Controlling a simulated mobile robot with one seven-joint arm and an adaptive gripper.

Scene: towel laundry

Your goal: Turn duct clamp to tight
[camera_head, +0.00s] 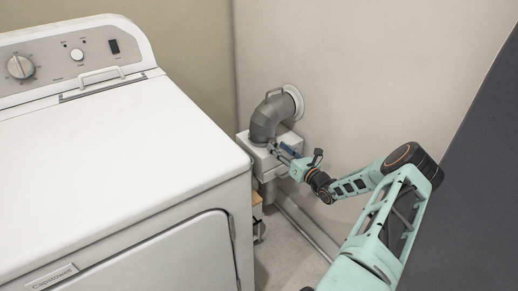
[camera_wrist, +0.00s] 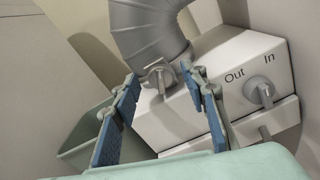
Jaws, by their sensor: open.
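The grey corrugated duct (camera_head: 268,116) bends from the wall down to a white box (camera_head: 262,157). In the wrist view the duct (camera_wrist: 150,28) meets the white box (camera_wrist: 235,55) at the upper middle. The duct clamp (camera_wrist: 160,76) shows there as a metal band with a small upright tab at the duct's lower end. My gripper (camera_wrist: 164,78) is open, with one blue-padded finger on each side of the tab. In the head view my gripper (camera_head: 281,151) is at the box's front; the clamp is too small to make out there. Contact with the tab cannot be told.
A grey knob (camera_wrist: 258,91) sits on the box's face under the words Out and In. A green bin (camera_wrist: 78,158) is at the left in the wrist view. The white dryer (camera_head: 110,150) stands close left of the box; the wall (camera_head: 360,70) is behind.

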